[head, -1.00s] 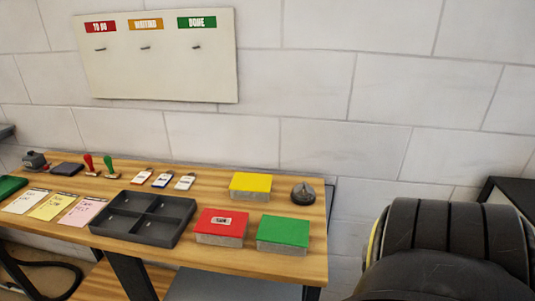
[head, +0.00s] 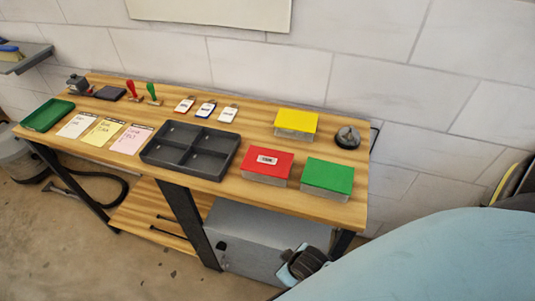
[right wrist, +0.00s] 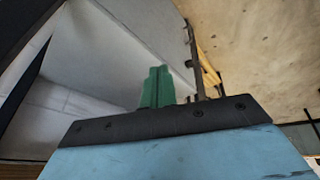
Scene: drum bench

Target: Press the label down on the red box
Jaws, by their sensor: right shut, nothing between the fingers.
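The red box (head: 279,174) sits near the front edge of the bench, right of the dark tray. A small white label (head: 267,160) with dark print lies on its red top; whether it is stuck flat cannot be told. My right gripper shows in the right wrist view as green fingers (right wrist: 157,87) close together, shut and empty. It is away from the red box. In the head view my light blue right arm fills the lower right, and a dark part, probably of my right wrist, shows below the bench. My left gripper is not in view.
A yellow box (head: 296,121) stands behind the red box and a green box (head: 328,176) to its right. A dark round object (head: 348,137) is at the back right. The empty divided tray (head: 190,149) is on the left. A grey cabinet (head: 245,240) stands under the bench.

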